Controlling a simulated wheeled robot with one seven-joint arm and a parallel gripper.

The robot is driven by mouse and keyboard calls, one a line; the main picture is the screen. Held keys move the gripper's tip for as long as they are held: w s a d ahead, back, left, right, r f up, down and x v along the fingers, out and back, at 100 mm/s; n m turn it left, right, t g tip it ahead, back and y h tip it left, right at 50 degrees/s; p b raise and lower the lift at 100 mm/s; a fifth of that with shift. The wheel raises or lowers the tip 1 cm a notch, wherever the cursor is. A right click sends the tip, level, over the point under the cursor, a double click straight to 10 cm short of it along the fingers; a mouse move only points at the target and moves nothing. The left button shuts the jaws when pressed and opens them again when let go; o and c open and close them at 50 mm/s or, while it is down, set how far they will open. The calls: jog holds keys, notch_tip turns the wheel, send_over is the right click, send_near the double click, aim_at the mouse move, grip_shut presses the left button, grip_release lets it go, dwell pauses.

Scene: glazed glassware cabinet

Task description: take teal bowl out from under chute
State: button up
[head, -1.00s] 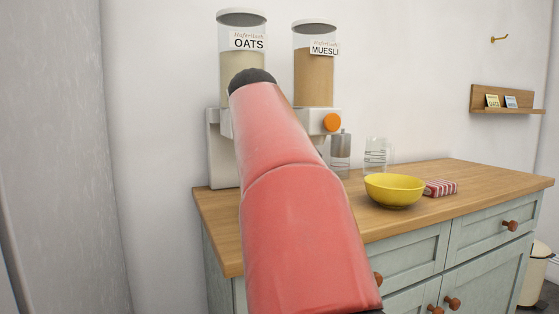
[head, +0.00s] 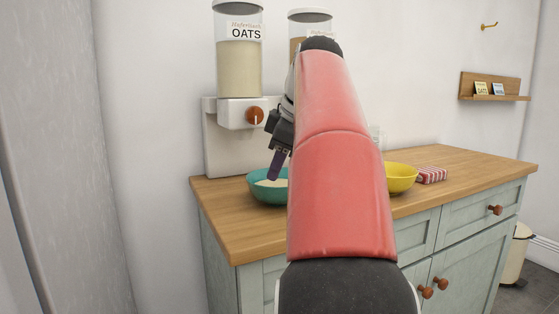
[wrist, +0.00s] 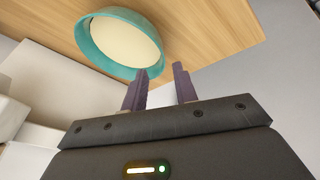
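The teal bowl (head: 262,194) holds pale oats and stands on the wooden counter below the oats dispenser (head: 238,65). My arm hides its right side in the head view. My gripper (head: 273,178) points down at the bowl, with a purple finger over its inside. In the wrist view the bowl (wrist: 90,48) is at the top, and my gripper (wrist: 160,70) shows two separated fingers. The left fingertip overlaps the bowl's near rim; the right one is beyond it. Whether the fingers touch the rim I cannot tell.
The muesli dispenser (head: 308,22) is mostly hidden behind my arm. A yellow bowl (head: 401,178) and a red-striped cloth (head: 432,175) are on the counter to the right. The dispenser base (head: 222,150) stands close behind the teal bowl. The counter's right end is clear.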

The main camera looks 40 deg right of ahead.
aim_at(268, 189)
jog(key=b+x, duration=0.1)
jog(key=x, duration=0.6)
jog(key=shift+f, duration=0.15)
jog(key=shift+c, duration=0.4)
grip_shut()
